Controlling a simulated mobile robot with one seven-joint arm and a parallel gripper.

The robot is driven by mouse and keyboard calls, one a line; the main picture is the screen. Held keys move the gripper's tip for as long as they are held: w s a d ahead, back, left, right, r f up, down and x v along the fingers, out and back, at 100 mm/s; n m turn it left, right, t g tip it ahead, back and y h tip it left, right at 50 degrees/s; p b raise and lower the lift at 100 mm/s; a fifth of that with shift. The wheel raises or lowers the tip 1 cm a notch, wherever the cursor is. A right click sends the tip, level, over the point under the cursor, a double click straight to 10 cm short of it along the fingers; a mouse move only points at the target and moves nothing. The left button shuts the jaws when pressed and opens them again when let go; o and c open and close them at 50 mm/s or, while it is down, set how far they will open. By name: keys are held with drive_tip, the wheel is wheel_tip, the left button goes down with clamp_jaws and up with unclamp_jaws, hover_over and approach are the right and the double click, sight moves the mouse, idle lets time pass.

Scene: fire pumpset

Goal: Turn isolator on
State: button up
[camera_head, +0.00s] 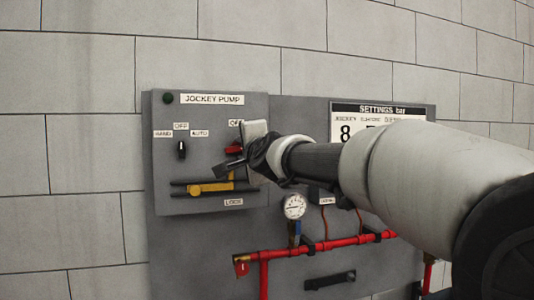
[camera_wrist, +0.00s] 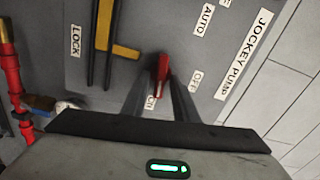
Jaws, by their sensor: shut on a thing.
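The isolator's red handle (camera_head: 234,148) is on the right side of the grey jockey pump panel (camera_head: 210,110), just below an OFF label. In the wrist view the red handle (camera_wrist: 162,74) stands between the two dark fingers of my gripper (camera_wrist: 161,92). My gripper (camera_head: 238,160) is shut on the handle. An ON label (camera_wrist: 151,102) and an OFF label (camera_wrist: 195,81) lie on either side of the fingers in the wrist view. My gripper hides part of the handle and its base, so its exact angle cannot be told.
A black selector knob (camera_head: 181,150) is at the panel's left. A yellow lock lever (camera_head: 208,187) with dark bars sits just below my gripper. A pressure gauge (camera_head: 293,207) and red pipes (camera_head: 330,244) are lower right. A settings board (camera_head: 375,112) is behind my arm.

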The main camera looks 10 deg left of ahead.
drive_tip(key=shift+m, duration=0.8)
drive_tip(key=o, duration=0.7)
drive_tip(key=shift+c, duration=0.2)
drive_tip(key=b+v, duration=0.6)
drive_tip(key=v, duration=1.1)
drive_tip(key=shift+s, duration=0.2)
